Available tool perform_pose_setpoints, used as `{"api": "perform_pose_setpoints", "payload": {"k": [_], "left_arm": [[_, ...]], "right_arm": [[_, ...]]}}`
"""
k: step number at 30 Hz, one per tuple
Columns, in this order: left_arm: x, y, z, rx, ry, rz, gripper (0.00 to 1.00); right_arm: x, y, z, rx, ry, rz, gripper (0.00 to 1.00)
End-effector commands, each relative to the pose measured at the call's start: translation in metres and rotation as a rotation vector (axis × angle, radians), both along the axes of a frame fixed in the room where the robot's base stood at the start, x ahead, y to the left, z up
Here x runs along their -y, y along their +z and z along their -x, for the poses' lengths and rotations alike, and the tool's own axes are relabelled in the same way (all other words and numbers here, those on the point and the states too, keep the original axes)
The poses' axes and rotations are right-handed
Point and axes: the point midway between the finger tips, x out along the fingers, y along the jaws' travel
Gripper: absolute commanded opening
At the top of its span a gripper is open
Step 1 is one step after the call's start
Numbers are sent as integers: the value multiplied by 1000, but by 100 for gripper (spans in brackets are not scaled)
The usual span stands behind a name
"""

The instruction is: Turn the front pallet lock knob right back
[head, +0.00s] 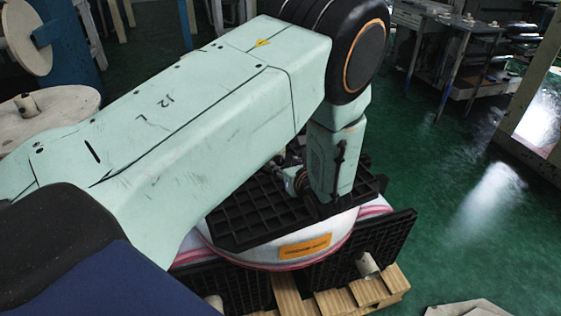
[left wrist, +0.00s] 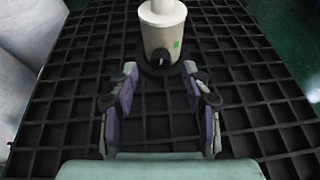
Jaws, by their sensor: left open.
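In the left wrist view, a pale cylindrical knob (left wrist: 162,30) with a green mark stands on a black grid panel (left wrist: 255,95). A dark collar with a small white mark is at its near end. My left gripper (left wrist: 160,72) is open, its two fingers apart on either side of the line to the knob, with nothing held between them. The tips are near the collar; I cannot tell whether they touch it. In the head view my left arm hides most of the gripper and the knob. My right gripper is not in view.
In the head view, a white wrapped roll (head: 345,224) with an orange label (head: 304,247) sits among black grid panels, above a wooden pallet (head: 370,291). A pale peg (head: 367,265) sticks out at the right panel. Green floor (head: 450,220) is open to the right. Benches (head: 465,50) stand behind.

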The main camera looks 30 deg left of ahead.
Motion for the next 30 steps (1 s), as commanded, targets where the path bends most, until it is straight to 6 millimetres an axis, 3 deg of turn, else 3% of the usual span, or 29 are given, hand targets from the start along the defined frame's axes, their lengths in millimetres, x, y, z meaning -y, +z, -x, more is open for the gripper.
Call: {"api": "perform_pose_setpoints", "payload": {"k": [9,19,30], "left_arm": [[-29,-15,-21,1,2,-1,48],[-33,-16,-24,0,1,-1,48],[-33,-15,-24,0,1,-1,18]], "right_arm": [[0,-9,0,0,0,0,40],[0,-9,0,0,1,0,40],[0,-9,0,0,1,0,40]]}}
